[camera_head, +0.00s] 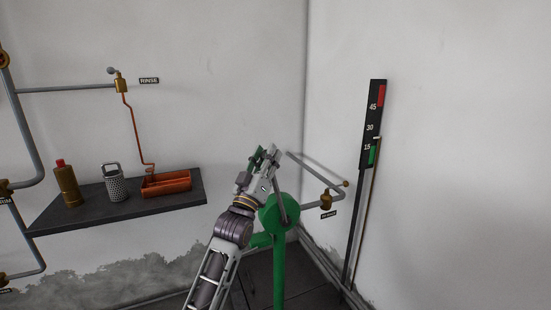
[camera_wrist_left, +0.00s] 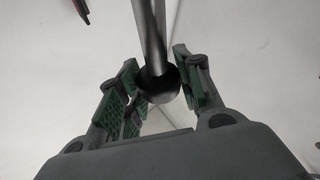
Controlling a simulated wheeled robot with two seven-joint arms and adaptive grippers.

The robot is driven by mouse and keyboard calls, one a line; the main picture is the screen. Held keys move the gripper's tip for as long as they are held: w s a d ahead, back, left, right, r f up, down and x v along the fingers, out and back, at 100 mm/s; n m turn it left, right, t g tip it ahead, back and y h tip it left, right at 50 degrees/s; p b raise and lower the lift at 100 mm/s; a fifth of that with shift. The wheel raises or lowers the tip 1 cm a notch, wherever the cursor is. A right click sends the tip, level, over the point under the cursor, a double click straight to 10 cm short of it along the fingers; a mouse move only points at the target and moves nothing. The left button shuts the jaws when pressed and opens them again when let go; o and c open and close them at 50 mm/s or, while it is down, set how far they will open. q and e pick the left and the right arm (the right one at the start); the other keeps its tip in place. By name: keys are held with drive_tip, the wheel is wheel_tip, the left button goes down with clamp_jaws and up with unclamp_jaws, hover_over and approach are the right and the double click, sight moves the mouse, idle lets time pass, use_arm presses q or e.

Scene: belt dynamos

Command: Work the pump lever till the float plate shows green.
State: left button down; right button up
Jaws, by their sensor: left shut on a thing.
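The green pump (camera_head: 279,240) stands on the floor by the corner, with a round green head. Its grey lever (camera_head: 286,208) rises from the head, its upper end partly hidden by my left gripper (camera_head: 265,158). In the left wrist view the lever's rod (camera_wrist_left: 150,40) ends in a dark ball knob (camera_wrist_left: 158,84) between the green-padded fingers of my left gripper (camera_wrist_left: 160,92), which is shut on it. A tall black gauge board (camera_head: 371,125) on the right wall reads 45, 30 and 15, with a red patch (camera_head: 381,96) above and a green patch (camera_head: 372,155) below. A pale pointer (camera_head: 376,138) sits above the green patch.
Pipes run along the left wall. A brass-fitted pipe (camera_head: 326,198) lies right of the pump.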

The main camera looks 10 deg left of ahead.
use_arm(q)
drive_tip(key=s+a+f+n+t+y+b, duration=0.2)
drive_tip(key=s+a+n+y+b, duration=0.1)
drive_tip(key=a+n, duration=0.1)
drive_tip(key=shift+s+a+f, duration=0.15)
drive_tip(key=shift+a+f, duration=0.2)
use_arm(e)
drive_tip(key=shift+t+y, duration=0.3)
drive_tip(key=shift+t, duration=0.1)
drive_tip(key=r, duration=0.2)
drive_tip(key=w+a+r, duration=0.1)
drive_tip(key=r, duration=0.1)
drive_tip(key=shift+w, duration=0.1)
use_arm(q)
drive_tip(key=c, duration=1.4)
unclamp_jaws()
drive_tip(key=o, duration=0.5)
drive_tip(key=shift+s+a+n, duration=0.2)
drive_tip(key=shift+n, duration=0.1)
drive_tip(key=shift+c, duration=0.2)
drive_tip(key=shift+r, duration=0.1)
drive_tip(key=shift+d, duration=0.1)
